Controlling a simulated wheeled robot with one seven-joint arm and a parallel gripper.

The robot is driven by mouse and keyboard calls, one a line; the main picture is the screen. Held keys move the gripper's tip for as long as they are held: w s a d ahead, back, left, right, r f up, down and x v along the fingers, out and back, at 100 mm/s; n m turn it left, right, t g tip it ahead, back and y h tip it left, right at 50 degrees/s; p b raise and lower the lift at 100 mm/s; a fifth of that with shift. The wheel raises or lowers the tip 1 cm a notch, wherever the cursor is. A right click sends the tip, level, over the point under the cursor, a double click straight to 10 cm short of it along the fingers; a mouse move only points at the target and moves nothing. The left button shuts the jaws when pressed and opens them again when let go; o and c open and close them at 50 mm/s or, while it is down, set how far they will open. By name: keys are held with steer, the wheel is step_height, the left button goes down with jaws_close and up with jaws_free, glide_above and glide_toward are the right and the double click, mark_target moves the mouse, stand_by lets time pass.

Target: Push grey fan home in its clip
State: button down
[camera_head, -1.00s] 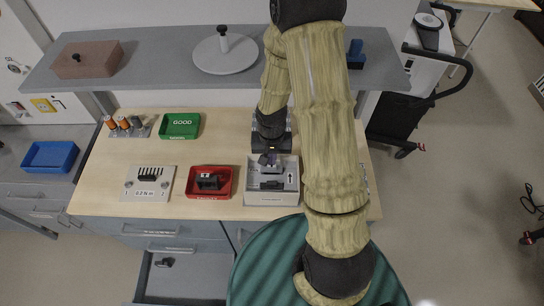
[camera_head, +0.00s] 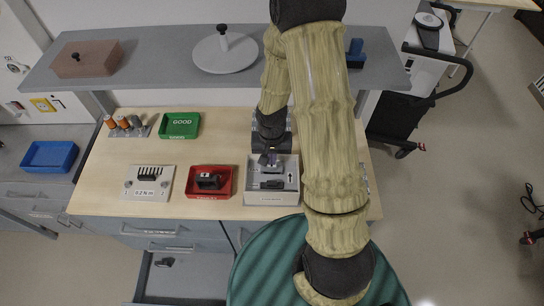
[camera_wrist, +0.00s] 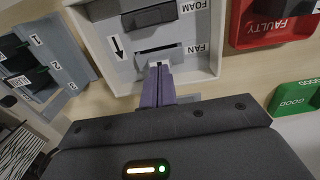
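The pale ventilator housing (camera_head: 290,200) stands open on the bench; it also shows in the wrist view (camera_wrist: 97,58). Inside it, the FOAM place holds a dark piece (camera_wrist: 148,17). A grey block, which looks like the grey fan (camera_wrist: 158,56), sits by the FAN label. Whether it is fully seated in its clip cannot be told. My gripper (camera_wrist: 158,70) has its two purple fingers together with nothing visible between them. The fingertips are at the block's near edge, touching or very close. In the head view my gripper (camera_head: 268,160) is over the housing's back part.
A red FAULTY tray (camera_head: 190,193) with a dark part is left of the housing. A green GOOD tray (camera_head: 180,136) lies behind it. A torque plate (camera_head: 132,193), orange-topped items (camera_head: 122,122) and a shelf (camera_head: 160,80) are nearby. Bare bench lies between the trays.

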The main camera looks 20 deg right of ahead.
steer(key=shift+f+b, duration=0.55)
steer(key=shift+f, duration=0.15)
stand_by(0.4)
steer(key=shift+r, duration=0.1)
steer(key=shift+r+p, duration=2.95)
steer(key=shift+r, duration=0.45)
steer(key=shift+r, duration=0.1)
steer(key=s+r+n+t+b, duration=0.2)
steer(key=s+r+b, duration=0.4)
steer(key=r, duration=0.4)
steer(key=shift+s+n+t, duration=0.3)
steer(key=shift+s+n, duration=0.5)
steer(key=shift+s, duration=0.1)
